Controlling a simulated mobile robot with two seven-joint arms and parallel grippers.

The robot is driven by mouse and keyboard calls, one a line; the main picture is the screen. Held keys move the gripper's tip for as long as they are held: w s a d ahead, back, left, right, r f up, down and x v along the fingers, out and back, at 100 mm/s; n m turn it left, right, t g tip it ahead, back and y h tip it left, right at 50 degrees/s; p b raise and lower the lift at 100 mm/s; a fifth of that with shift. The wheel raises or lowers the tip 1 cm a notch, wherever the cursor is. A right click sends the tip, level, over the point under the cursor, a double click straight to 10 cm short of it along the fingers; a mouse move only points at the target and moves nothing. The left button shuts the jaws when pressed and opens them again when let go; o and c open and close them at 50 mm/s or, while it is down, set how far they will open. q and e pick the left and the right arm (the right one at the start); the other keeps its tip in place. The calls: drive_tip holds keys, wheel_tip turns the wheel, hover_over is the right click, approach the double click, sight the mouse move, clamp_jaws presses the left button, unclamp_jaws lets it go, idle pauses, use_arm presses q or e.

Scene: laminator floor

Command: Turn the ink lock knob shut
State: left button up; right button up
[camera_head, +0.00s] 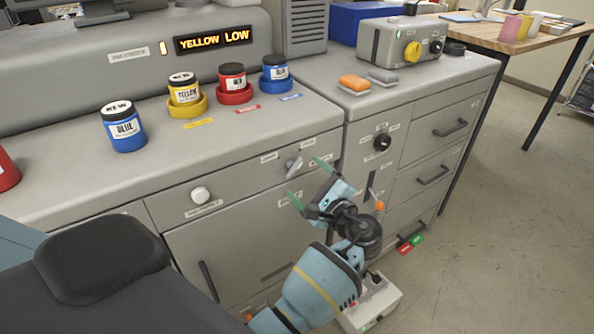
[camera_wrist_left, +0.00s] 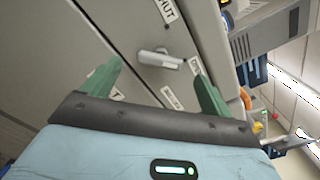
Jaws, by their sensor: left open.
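The ink lock knob (camera_head: 294,164) is a small grey lever-like handle on the front of the grey cabinet, just under the counter edge. In the left wrist view the knob (camera_wrist_left: 160,58) shows between and beyond the green fingers, with its bar lying roughly crosswise in the picture. A label ending in "HUT" sits near it, partly cut off. My left gripper (camera_head: 308,181) is open and empty in front of the cabinet. In the left wrist view its fingers (camera_wrist_left: 157,74) stand to either side of the knob, seemingly short of it. My right gripper is not in view.
A round white knob (camera_head: 201,194) is left of the lock knob, and a black dial (camera_head: 382,142) is to its right. Ink cans, including a blue one (camera_head: 123,127), stand on the counter above. A white box (camera_head: 371,303) is on the floor below my arm.

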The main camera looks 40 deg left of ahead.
sight(297, 171)
use_arm(q)
drive_tip(key=shift+x, duration=2.35)
drive_tip(key=c, duration=1)
